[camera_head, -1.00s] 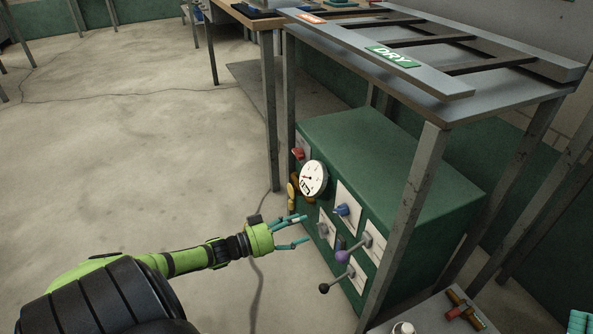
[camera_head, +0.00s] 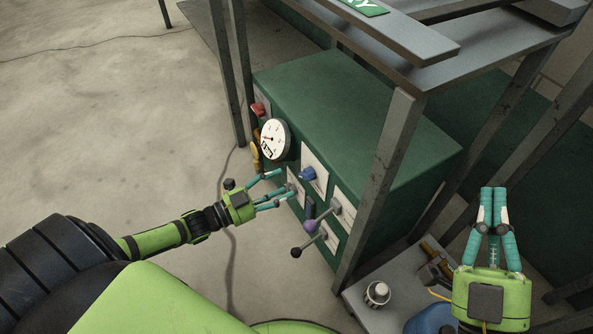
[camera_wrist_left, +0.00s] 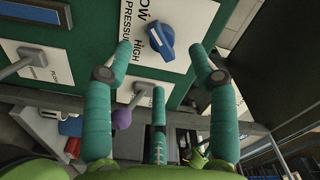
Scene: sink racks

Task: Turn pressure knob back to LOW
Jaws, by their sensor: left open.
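The blue pressure knob (camera_head: 307,174) sits on a white plate on the front of the green machine (camera_head: 350,115). In the left wrist view the knob (camera_wrist_left: 154,41) is beside the words LOW, HIGH and PRESSURE; which word it points at is unclear. My left gripper (camera_head: 278,188) is open in front of the machine, left of and a little below the knob in the head view. In the wrist view its fingers (camera_wrist_left: 160,62) are spread, with the knob ahead between the tips and apart from them. My right gripper (camera_head: 494,193) is raised at the right, away from the machine, its fingers close together.
A round white gauge (camera_head: 275,139) and a red knob (camera_head: 258,109) are up and left. Levers with purple (camera_head: 311,225) and black (camera_head: 296,252) balls stick out below. A grey rack post (camera_head: 385,180) stands at the right. A low table holds a white-capped item (camera_head: 377,292).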

